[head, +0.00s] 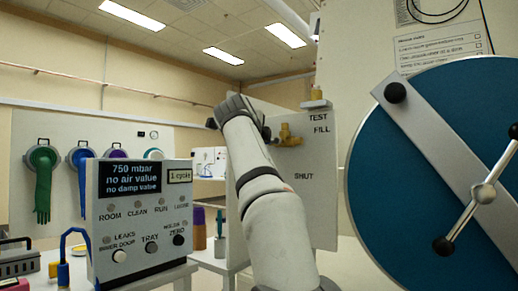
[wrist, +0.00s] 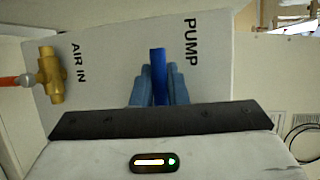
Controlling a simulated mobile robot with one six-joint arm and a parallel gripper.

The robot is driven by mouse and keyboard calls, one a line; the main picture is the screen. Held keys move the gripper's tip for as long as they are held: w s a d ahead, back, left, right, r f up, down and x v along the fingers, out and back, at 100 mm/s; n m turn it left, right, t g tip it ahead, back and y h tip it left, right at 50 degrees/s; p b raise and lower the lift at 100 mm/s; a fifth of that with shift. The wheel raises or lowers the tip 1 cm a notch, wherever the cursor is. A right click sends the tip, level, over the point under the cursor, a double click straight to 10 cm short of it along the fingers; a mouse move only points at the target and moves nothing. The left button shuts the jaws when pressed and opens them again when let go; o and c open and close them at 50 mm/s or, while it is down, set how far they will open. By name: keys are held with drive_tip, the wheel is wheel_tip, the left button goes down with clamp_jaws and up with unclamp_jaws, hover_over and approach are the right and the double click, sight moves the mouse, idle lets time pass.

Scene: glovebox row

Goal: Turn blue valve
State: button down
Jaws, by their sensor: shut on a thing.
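The blue valve handle (wrist: 157,66) shows in the wrist view as a narrow upright blue bar in front of a pale panel (wrist: 105,85), beside the word PUMP. My gripper (wrist: 158,90) is shut on the handle, with one blue finger on each side. The fingers cover the lower part of the handle, and the valve's body is hidden. In the head view my arm and wrist stand in front of the panel (head: 310,205) and hide the blue valve and the fingertips.
A brass fitting (wrist: 49,74) with an orange-red hose is left of my gripper, near the words AIR IN. Another brass valve (head: 290,136) is on the panel near TEST and FILL. A large blue round door (head: 395,190) stands at right, a control box (head: 140,215) at left.

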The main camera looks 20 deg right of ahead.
drive_tip(key=shift+a+r, duration=0.15)
idle(0.3)
drive_tip(key=c, duration=1.6)
unclamp_jaws()
drive_tip(key=shift+w+a, duration=0.1)
drive_tip(key=shift+w, duration=0.1)
drive_tip(key=shift+c, duration=0.2)
drive_tip(key=shift+o, duration=1)
drive_tip(key=shift+s, duration=0.1)
drive_tip(key=v, duration=0.7)
drive_tip(key=shift+s+b, duration=0.3)
drive_tip(key=shift+b, duration=0.1)
drive_tip(key=shift+a, duration=0.1)
